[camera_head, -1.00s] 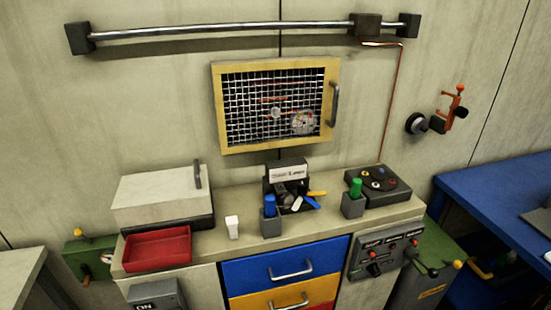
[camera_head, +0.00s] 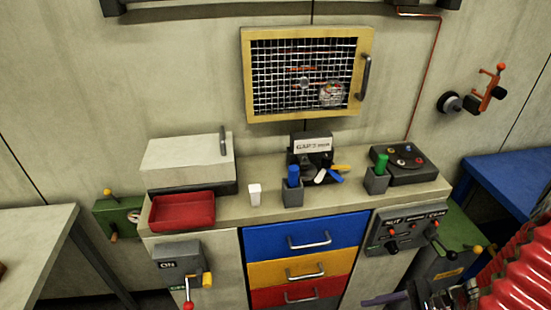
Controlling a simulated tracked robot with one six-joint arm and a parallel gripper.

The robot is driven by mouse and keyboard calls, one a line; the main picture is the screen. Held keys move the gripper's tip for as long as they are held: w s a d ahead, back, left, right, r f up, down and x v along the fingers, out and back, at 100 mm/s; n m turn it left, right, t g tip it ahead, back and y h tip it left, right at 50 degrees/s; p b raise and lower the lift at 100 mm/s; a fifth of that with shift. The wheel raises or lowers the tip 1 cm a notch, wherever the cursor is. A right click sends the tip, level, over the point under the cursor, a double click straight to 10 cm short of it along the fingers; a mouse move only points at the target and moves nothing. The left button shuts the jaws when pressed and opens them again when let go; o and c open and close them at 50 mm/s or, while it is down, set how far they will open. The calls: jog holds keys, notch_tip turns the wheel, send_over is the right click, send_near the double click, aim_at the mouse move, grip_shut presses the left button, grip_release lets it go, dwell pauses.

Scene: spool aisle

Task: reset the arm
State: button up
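My arm shows at the bottom right as a red ribbed sleeve (camera_head: 522,268). At its left end is my gripper (camera_head: 440,296), dark and metallic and partly cut off by the bottom edge. A purple bar (camera_head: 385,299) sticks out to its left; I cannot tell whether it is part of the gripper. The fingers are too small and cut off to show whether they are open or shut. The gripper is in front of the cabinet's right side, below the control panel (camera_head: 408,232).
A counter (camera_head: 235,208) bears a red tray (camera_head: 182,211), a grey-lidded box (camera_head: 188,158), a white block (camera_head: 255,194), blue and green items in cups, and a button box (camera_head: 404,164). Below are coloured drawers (camera_head: 272,242). A mesh-door cabinet (camera_head: 248,75) hangs above.

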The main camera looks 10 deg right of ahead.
jog(key=w+a+r+n+g+h, duration=0.1)
jog(key=w+a+r+n+h, duration=0.1)
jog(key=r+n+h, duration=0.45)
jog(key=w+a+r+n+g+h, duration=0.15)
jog(key=r+n+h, duration=0.25)
jog(key=r+n, duration=0.5)
jog(key=a+r+n+t, duration=0.4)
jog(key=a+r+t, duration=0.1)
jog(key=a+r, duration=0.5)
jog(key=shift+w+a+r, duration=0.2)
jog(key=shift+w+r, duration=0.05)
jog(key=shift+r, duration=0.6)
jog(key=shift+c, duration=0.3)
